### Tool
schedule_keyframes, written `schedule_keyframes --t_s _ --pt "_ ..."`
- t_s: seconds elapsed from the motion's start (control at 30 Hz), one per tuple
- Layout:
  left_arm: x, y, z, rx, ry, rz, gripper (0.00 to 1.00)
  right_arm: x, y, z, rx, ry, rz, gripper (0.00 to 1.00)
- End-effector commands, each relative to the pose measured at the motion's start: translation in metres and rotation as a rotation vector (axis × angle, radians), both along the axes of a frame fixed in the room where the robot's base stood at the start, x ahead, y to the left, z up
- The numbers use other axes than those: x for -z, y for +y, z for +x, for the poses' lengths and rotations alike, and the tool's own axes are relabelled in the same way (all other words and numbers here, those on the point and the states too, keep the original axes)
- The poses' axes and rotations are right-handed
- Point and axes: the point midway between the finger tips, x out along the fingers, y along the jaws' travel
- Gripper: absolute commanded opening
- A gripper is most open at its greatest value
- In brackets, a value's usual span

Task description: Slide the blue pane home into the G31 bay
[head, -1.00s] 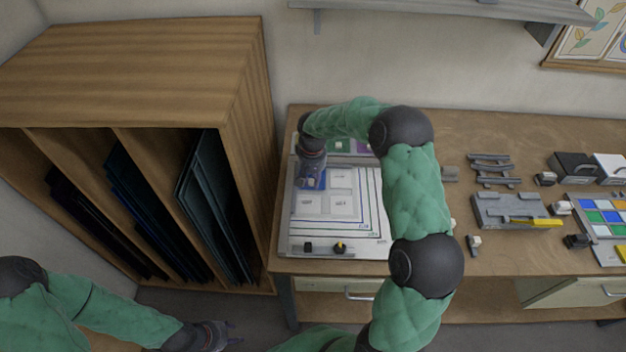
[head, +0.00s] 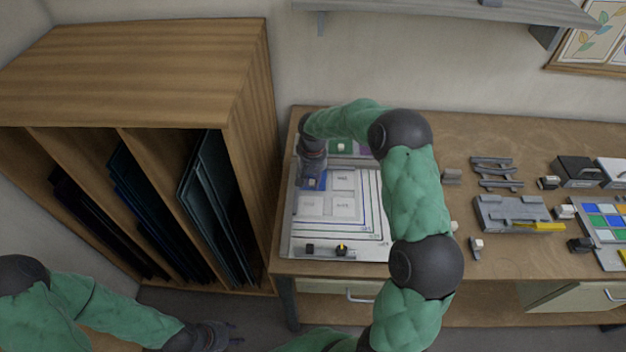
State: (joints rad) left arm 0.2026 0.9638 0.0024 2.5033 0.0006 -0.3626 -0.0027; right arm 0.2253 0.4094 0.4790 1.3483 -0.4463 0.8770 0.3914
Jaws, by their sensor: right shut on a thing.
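The blue pane (head: 318,184) lies at the upper left of the white layout board (head: 300,232), among paler labelled bays. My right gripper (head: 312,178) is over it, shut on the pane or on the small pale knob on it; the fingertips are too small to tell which. The bay labels (head: 342,179) are too small to read, so I cannot tell which one is G31. My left gripper (head: 230,337) is low at the bottom left, away from the bench, with its fingers apart and empty.
A wooden rack (head: 246,130) with dark glass sheets stands left of the bench. A green pane (head: 341,148) and a purple pane lie behind the board. Grey fixtures (head: 508,213) and a colour tray (head: 610,236) lie to the right.

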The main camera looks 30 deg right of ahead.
Motion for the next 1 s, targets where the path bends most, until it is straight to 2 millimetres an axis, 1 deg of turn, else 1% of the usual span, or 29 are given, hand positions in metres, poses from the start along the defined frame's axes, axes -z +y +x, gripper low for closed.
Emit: schedule_keyframes --t_s 0.03,0.47,0.5,0.57,0.87,1.0 --pt "0.0001 0.0000 0.0000 0.000 0.000 0.000 0.40 -0.0018 0.0000 0.0027 0.002 -0.007 0.000 0.00" --pt "0.0002 -0.0001 0.0000 0.000 0.000 0.000 0.40 -0.0027 -0.0005 0.0048 0.003 -0.010 0.000 0.00" --pt "0.0001 0.0000 0.0000 0.000 0.000 0.000 0.40 -0.0027 -0.0005 0.0047 0.003 -0.011 -0.001 0.36" --pt "0.0001 0.0000 0.0000 0.000 0.000 0.000 0.40 -0.0025 -0.0004 0.0044 0.003 -0.010 0.000 0.52" --pt "0.0001 0.0000 0.0000 0.000 0.000 0.000 0.40 -0.0011 -0.0001 0.0026 0.001 -0.004 0.001 0.52" --pt "-0.0019 0.0000 0.0000 0.000 0.000 0.000 0.40 -0.0040 -0.0001 0.0024 0.001 -0.004 0.000 0.52"
